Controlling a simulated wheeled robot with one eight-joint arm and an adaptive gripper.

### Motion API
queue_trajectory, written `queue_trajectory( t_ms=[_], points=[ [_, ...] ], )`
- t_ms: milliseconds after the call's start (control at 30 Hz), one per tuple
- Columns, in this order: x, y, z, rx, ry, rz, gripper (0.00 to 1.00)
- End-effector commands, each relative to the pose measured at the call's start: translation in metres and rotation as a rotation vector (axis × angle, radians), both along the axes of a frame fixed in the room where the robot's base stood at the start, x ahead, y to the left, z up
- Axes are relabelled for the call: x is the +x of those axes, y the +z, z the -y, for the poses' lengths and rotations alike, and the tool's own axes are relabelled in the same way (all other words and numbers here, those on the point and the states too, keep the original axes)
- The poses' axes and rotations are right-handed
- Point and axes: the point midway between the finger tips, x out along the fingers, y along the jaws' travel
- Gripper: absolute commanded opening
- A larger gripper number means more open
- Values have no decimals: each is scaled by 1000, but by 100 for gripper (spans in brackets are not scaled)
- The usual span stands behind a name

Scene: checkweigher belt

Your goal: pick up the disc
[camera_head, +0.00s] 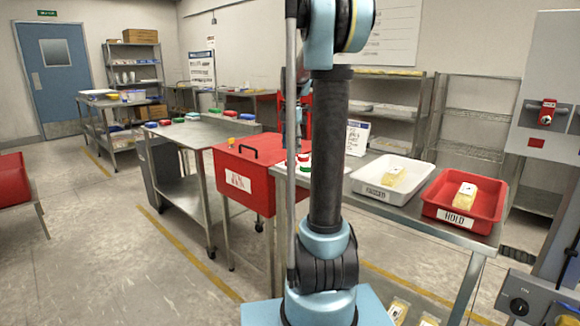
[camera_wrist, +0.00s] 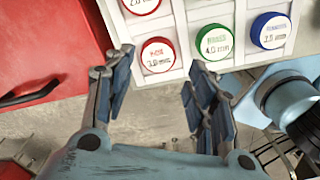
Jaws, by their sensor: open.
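Several round labelled discs sit in a white tray (camera_wrist: 195,35) at the top of the wrist view. A red disc (camera_wrist: 157,55) lies between and just beyond my fingertips. A green disc (camera_wrist: 214,42) is to its right, near the right finger, and a blue disc (camera_wrist: 270,30) is further right. Another red disc is cut off at the top edge. My gripper (camera_wrist: 161,62) is open and empty, its fingers spread on the tray's near side; I cannot tell its height. In the head view the tray area is partly hidden behind my arm.
A red box (camera_head: 245,175) with a black handle stands left of the discs. A white bin (camera_head: 390,195) and a red HOLD bin (camera_head: 462,212), each with yellow packs, are to the right. A steel table (camera_head: 185,140) stands at left, with open floor before it.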

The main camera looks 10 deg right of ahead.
Motion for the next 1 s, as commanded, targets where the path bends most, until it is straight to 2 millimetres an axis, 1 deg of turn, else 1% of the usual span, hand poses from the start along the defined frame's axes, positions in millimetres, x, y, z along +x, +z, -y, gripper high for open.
queue_trajectory(
  t_ms=[167,400,500,633,833,867,900,967,1000],
  points=[
    [0,-9,0,0,0,0,51],
    [3,-40,-2,0,-1,0,51],
    [3,-50,-2,0,-1,0,51],
    [3,-56,-2,0,-1,0,51],
    [3,-56,-2,0,-1,0,51],
    [3,-56,-2,0,-1,0,49],
    [3,-56,-2,0,-1,0,40],
    [3,-56,-2,0,-1,0,26],
    [3,-56,-2,0,-1,0,17]
  ],
)
